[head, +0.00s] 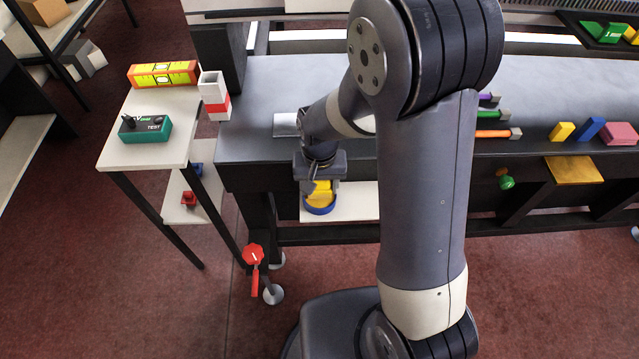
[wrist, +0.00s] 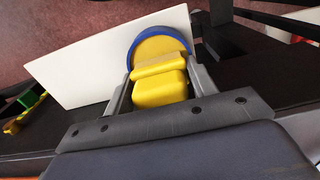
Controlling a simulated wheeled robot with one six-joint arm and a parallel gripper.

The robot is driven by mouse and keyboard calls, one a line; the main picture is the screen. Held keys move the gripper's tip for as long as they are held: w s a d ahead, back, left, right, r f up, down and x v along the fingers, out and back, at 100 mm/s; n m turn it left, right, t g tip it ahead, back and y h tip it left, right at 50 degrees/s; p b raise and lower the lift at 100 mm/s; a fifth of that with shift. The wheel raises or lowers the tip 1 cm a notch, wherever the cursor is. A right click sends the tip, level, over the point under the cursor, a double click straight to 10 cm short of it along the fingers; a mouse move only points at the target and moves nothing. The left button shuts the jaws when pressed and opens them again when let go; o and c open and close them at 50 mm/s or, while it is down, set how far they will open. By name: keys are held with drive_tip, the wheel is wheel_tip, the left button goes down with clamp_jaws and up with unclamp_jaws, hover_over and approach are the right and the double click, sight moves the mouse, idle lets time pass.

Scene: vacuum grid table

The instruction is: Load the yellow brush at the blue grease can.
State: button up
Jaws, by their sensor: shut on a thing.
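My gripper (head: 320,177) points down at the front edge of the dark table and is shut on the yellow brush (head: 321,186). In the wrist view the brush's yellow block (wrist: 160,88) sits between the two grey fingers, with a tan strip at its far edge. The blue grease can (head: 320,210) stands on a white shelf below the table top. It also shows in the wrist view as a blue rim (wrist: 186,40) around a yellow surface. The brush overlaps the can's near part in view; I cannot tell whether they touch.
The white shelf (head: 352,201) lies under the table's front edge (head: 270,158). A white side table (head: 150,105) with a level (head: 163,75) and a green tester (head: 146,129) stands left. A red-handled valve (head: 253,256) is low in front. Coloured blocks (head: 590,128) lie at the right.

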drive_tip(key=shift+r+p, duration=2.7)
drive_tip(key=shift+r, duration=0.8)
